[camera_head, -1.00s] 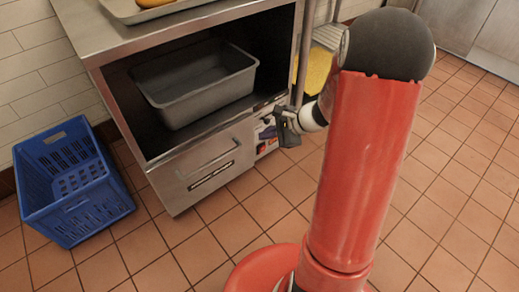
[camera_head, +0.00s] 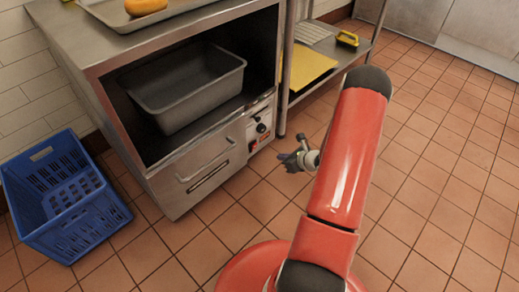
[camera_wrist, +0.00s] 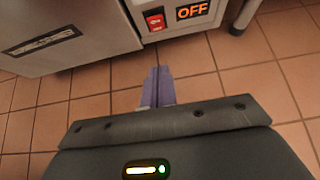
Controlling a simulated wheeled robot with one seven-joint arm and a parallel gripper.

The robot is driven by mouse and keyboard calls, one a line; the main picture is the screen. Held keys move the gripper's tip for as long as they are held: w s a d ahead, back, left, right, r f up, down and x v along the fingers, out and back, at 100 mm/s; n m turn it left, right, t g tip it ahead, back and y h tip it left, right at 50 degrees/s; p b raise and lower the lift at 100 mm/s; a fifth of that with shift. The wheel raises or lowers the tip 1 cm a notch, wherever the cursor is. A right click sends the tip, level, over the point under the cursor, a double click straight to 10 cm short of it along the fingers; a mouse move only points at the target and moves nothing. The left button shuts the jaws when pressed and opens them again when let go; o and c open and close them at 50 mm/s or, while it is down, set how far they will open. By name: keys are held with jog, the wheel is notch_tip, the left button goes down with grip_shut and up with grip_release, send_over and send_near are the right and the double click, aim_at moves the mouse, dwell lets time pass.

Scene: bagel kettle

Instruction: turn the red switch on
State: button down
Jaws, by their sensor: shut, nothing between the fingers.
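The red switch (camera_wrist: 156,20) is on the lower part of a pale control panel, beside a dark display (camera_wrist: 193,10) that reads "OFF" in orange. It also shows small in the head view (camera_head: 254,146), on the panel right of the drawer. My gripper (camera_wrist: 158,72) is shut and empty, its fingers pointing toward the panel from over the floor. In the head view my gripper (camera_head: 283,158) is in front of and slightly below the panel, apart from it. The switch is not covered in either view.
A steel cabinet with a drawer (camera_head: 207,162) holds a deep grey tray (camera_head: 190,92) on its open shelf. A blue crate (camera_head: 110,215) stands on the floor at left. A steel rack with a yellow board (camera_head: 308,66) stands right of the panel. Tiled floor in front is clear.

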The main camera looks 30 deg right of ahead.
jog(key=b, duration=0.2)
send_near(255, 148)
jog(key=x, duration=0.5)
jog(key=shift+s+f, duration=0.15)
jog(key=shift+s, duration=0.05)
jog(key=shift+w+a, duration=0.25)
jog(key=shift+w, duration=0.2)
